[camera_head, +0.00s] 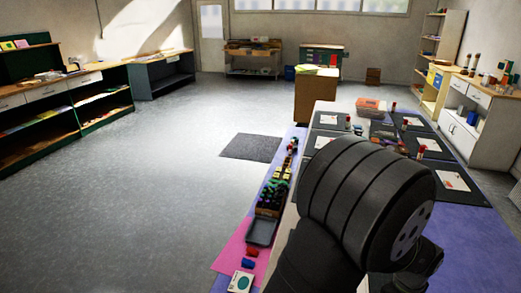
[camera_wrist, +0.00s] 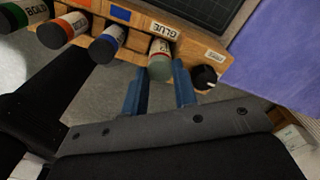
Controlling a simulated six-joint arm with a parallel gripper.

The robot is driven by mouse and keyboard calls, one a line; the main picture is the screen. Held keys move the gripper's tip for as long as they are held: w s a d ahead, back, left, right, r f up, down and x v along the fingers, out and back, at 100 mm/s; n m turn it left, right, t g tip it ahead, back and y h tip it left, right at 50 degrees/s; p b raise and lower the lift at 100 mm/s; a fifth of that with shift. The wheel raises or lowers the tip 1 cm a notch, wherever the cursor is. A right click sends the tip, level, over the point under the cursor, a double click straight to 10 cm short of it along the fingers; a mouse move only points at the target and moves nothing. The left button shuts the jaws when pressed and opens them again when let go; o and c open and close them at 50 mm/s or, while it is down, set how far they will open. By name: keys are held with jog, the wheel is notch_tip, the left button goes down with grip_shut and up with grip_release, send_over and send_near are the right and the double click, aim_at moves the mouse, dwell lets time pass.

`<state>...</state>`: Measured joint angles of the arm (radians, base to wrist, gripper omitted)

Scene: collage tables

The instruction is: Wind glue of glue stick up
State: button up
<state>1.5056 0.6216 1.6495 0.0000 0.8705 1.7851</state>
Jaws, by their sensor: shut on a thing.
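In the wrist view a glue stick (camera_wrist: 160,64) with a grey-green end and a reddish band sits in a slot of a wooden rack (camera_wrist: 190,52), beside a label reading GLUE. My gripper (camera_wrist: 160,80) has one blue finger on each side of the stick's end and is shut on it. The stick's other end is hidden inside the rack, so its glue cannot be seen. In the head view my gripper is hidden behind my dark arm.
A black knob (camera_wrist: 205,78) stands close to the right finger. Several thick markers, including a blue-banded one (camera_wrist: 108,44), stick out of the rack to the left. In the head view, the table holds dark mats (camera_head: 455,183), small red-topped cylinders (camera_head: 421,151) and a row of coloured supplies (camera_head: 272,195).

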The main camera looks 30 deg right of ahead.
dwell(0.3)
jog(key=m, duration=0.4)
jog(key=shift+m, duration=0.4)
jog(key=o, duration=0.6)
jog(key=shift+c, duration=0.2)
jog(key=shift+r, duration=3.05)
